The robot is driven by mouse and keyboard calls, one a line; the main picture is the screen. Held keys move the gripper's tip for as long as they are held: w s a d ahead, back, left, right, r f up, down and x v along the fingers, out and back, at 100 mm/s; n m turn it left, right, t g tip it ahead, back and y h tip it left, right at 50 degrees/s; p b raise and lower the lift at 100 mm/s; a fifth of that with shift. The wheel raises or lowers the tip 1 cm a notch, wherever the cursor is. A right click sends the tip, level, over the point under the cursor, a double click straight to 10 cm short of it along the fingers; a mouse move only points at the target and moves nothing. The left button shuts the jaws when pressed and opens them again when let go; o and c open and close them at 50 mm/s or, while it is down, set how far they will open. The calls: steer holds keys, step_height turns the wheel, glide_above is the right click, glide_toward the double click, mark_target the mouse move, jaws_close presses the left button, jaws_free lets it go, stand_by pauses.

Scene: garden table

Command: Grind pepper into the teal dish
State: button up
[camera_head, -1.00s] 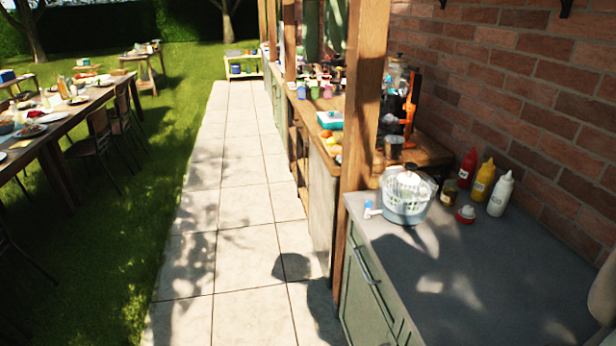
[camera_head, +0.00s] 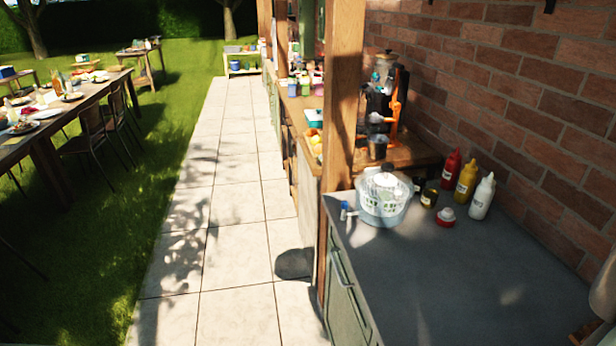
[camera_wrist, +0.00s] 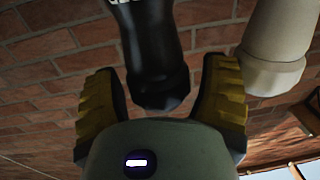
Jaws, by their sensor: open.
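In the wrist view my gripper (camera_wrist: 160,98) is open, with a yellow and black finger on each side. A dark, glossy mill-like object (camera_wrist: 155,50), likely the pepper grinder, shows between the fingers, with gaps beside it and pale lettering near the top edge. A similar cream object (camera_wrist: 275,45) is close by on the right. The view seems upside down, with sky at the bottom. The head view does not show my gripper. A small teal item (camera_head: 316,113) is on the far wooden counter; I cannot tell whether it is the dish.
On the grey counter (camera_head: 430,270) stand a pale blue and white basket (camera_head: 382,205), a dark jar (camera_head: 429,197), a red-and-white pot (camera_head: 446,217), and red (camera_head: 451,168), yellow (camera_head: 466,180) and white (camera_head: 482,196) bottles.

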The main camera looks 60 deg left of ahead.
steer(key=c, duration=1)
steer(key=shift+o, duration=0.2)
steer(key=shift+r+m+h+p, duration=0.25)
steer(key=shift+h+p, duration=0.25)
steer(key=shift+p, duration=0.4)
steer(key=m+g+h+p, duration=0.1)
steer(key=h+p, duration=0.1)
steer(key=shift+m+p, duration=0.35)
steer(key=shift+p, duration=0.05)
steer(key=shift+f+m+g+h+p, duration=0.15)
steer(key=shift+m+g+h+p, duration=0.3)
steer(key=shift+m+g+h, duration=0.4)
steer(key=shift+f+m+g+h+p, duration=0.1)
steer(key=shift+m+g+h+p, duration=0.45)
steer(key=shift+h, duration=0.5)
steer(key=shift+m+g+h+b, duration=0.35)
steer(key=shift+m+g+h, duration=0.35)
steer(key=shift+g, duration=0.2)
steer(key=shift+m+g+h, duration=0.3)
steer(key=shift+g, duration=0.1)
